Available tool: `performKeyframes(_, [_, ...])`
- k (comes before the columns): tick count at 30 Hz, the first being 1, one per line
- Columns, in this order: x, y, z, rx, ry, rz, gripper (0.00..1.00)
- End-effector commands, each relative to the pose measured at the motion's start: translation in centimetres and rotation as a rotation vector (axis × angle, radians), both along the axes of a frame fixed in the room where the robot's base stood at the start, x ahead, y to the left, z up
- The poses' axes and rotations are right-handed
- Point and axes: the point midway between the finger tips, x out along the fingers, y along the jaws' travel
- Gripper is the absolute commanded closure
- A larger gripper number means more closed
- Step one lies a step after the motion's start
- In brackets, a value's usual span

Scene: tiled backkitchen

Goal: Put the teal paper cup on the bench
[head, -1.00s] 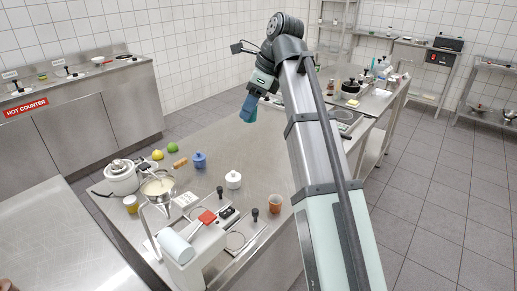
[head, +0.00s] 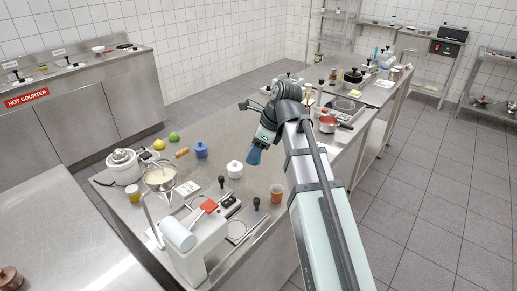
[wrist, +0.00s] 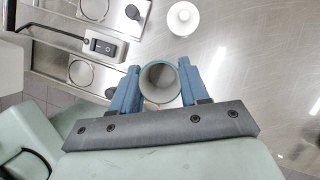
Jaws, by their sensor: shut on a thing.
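In the wrist view my gripper (wrist: 160,90) is shut on the teal paper cup (wrist: 143,76), whose round open mouth faces the camera between the two blue fingers. In the head view my gripper (head: 253,158) hangs above the steel bench (head: 300,165), to the right of the white lidded pot. The cup is mostly hidden by the fingers there. I cannot tell the exact height of the cup over the bench, but it looks held clear of it.
A red saucepan (head: 328,124) is at the far right. Bare steel lies left of my gripper and behind it.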

Motion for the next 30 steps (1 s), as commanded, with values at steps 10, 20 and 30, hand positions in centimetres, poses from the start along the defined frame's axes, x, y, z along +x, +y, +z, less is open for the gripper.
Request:
performKeyframes(10, [-0.2,0.0,-4.3,0.0,0.004,-0.001,0.86])
performKeyframes(20, [0.0,0.0,-6.8,0.0,0.001,-0.001,0.86])
performKeyframes(30, [-0.1,0.0,-9.9,0.001,0.002,0.001,0.86])
